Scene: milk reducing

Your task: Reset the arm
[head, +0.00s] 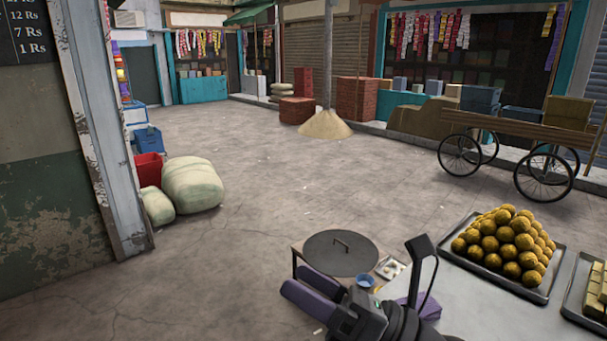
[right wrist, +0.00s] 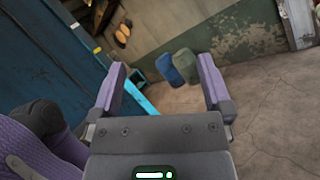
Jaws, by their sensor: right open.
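My right gripper (head: 300,290) shows at the bottom centre of the head view, with its purple fingers pointing left. It is beside the front of the round dark lid (head: 340,252), and I cannot tell from the picture how high above the ground it is. In the right wrist view the two purple fingers of the right gripper (right wrist: 163,88) stand wide apart with nothing between their tips. My left gripper is not in either view.
A grey counter (head: 450,295) at the right bears a tray of round yellow sweets (head: 505,242) and another tray (head: 590,290). White sacks (head: 190,185) and a red bin (head: 149,168) stand at the left. A cart (head: 515,130) stands far right. The middle pavement is clear.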

